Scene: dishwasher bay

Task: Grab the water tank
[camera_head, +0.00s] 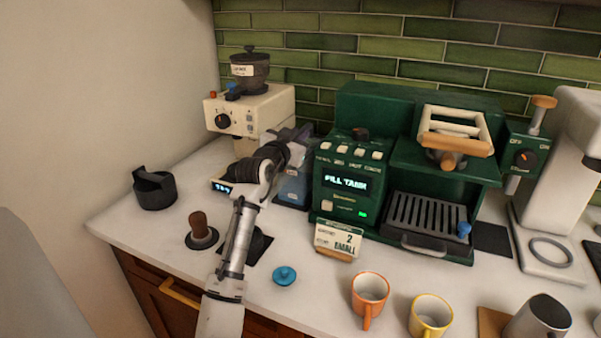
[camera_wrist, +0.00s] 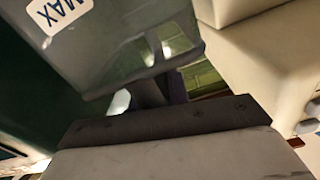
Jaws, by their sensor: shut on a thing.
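The water tank (camera_head: 293,189) is a bluish-grey, see-through container at the left side of the green espresso machine (camera_head: 345,200). Its top is partly hidden behind my arm and gripper. My gripper (camera_head: 302,137) is at the tank's top, shut on it; the exact contact is hard to see. In the wrist view the tank (camera_wrist: 120,65) fills the upper left, tilted in the picture, with a white "MAX" label. My gripper's dark end (camera_wrist: 160,95) lies right against it. The machine's display reads "FILL TANK".
A cream grinder (camera_head: 262,115) stands close behind and left of the tank. A black container (camera_head: 153,188), a tamper (camera_head: 200,232), a blue lid-like piece (camera_head: 285,275), an orange mug (camera_head: 370,290) and a yellow mug (camera_head: 431,314) stand on the counter. A "2 small" sign (camera_head: 338,240) stands in front of the machine.

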